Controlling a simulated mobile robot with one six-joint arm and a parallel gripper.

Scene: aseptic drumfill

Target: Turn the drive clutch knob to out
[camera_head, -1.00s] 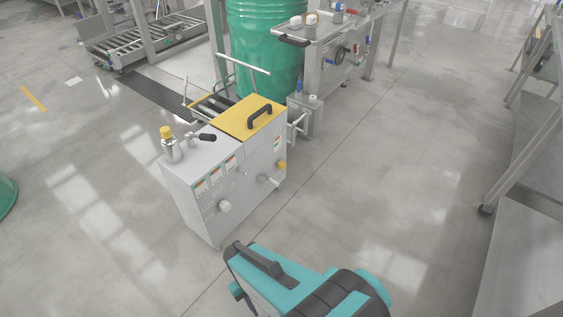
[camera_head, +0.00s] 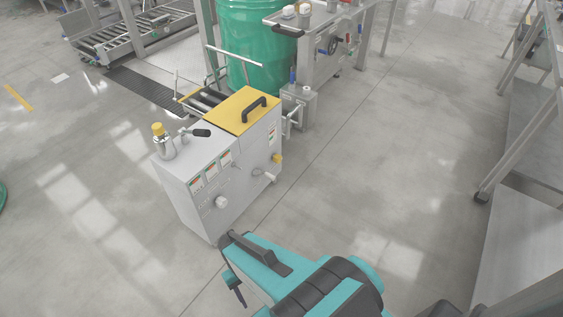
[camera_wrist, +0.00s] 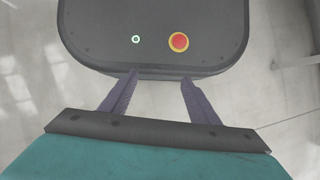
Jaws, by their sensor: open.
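The grey cabinet (camera_head: 190,205) with a yellow lid (camera_head: 236,112) stands left of centre in the head view. A pale round knob (camera_head: 221,202) is low on its front face. A small yellow knob (camera_head: 277,159) and a pale lever-like handle (camera_head: 264,176) are on the face toward the right. Which one is the drive clutch knob, I cannot tell; the labels are too small to read. My gripper (camera_wrist: 160,88) is open and empty in the wrist view, its two dark fingers spread apart. It is away from the cabinet, touching none of the knobs.
A yellow-capped fitting (camera_head: 158,130) and a black-gripped lever (camera_head: 201,133) top the cabinet. A green drum (camera_head: 257,50) and steel bench (camera_head: 316,42) stand behind. Steel shelving (camera_head: 520,205) is at right. The floor between cabinet and shelving is clear.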

